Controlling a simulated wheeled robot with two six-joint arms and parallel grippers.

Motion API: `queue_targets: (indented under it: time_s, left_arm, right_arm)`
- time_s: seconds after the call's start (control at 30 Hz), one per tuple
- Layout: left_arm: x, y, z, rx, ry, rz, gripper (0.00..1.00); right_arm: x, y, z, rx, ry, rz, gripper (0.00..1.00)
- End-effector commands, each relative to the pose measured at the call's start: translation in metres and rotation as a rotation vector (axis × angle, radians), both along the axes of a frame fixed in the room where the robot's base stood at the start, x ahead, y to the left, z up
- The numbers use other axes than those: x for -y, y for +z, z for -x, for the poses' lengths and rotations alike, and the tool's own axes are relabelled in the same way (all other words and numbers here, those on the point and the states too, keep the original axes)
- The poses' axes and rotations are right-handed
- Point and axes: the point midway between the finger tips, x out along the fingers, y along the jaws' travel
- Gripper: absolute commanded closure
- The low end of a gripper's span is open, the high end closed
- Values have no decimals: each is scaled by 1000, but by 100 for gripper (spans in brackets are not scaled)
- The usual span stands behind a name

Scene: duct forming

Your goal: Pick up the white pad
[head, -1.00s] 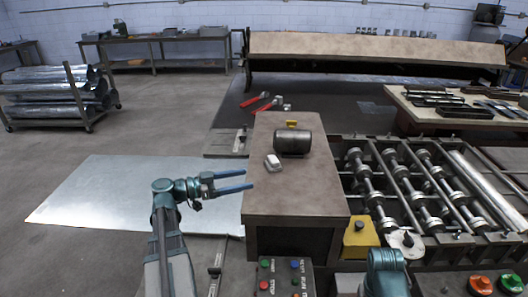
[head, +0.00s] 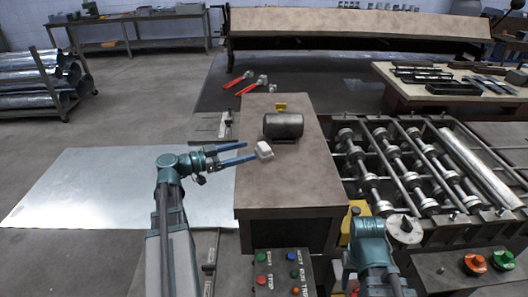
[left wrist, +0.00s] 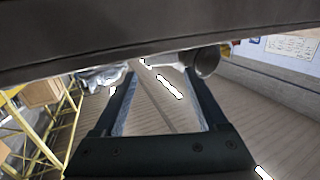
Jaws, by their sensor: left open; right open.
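Part of my right arm shows at the bottom of the head view, without visible fingers.
A dark cylinder (head: 283,125) lies on the tabletop just behind the pad. A roller machine (head: 420,165) stands to the right. A control box (head: 283,272) with buttons is in front. A metal sheet (head: 120,190) lies on the floor to the left.

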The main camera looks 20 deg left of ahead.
Motion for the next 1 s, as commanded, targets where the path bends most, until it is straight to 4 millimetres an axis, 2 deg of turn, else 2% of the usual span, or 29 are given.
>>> queue_targets:
  time_s: [0.17,0.47,0.83,1.0]
  left_arm:
    - [13,-1,-15,0,-1,0,25]
    - [17,-2,-20,0,0,0,25]
    - [46,-5,-54,0,-2,0,25]
    - [49,-5,-57,0,1,0,25]
  right_arm:
    - [0,-1,0,0,0,0,50]
    - [0,-2,0,0,0,0,50]
    - [0,-5,0,0,0,0,50]
    - [0,-5,0,0,0,0,50]
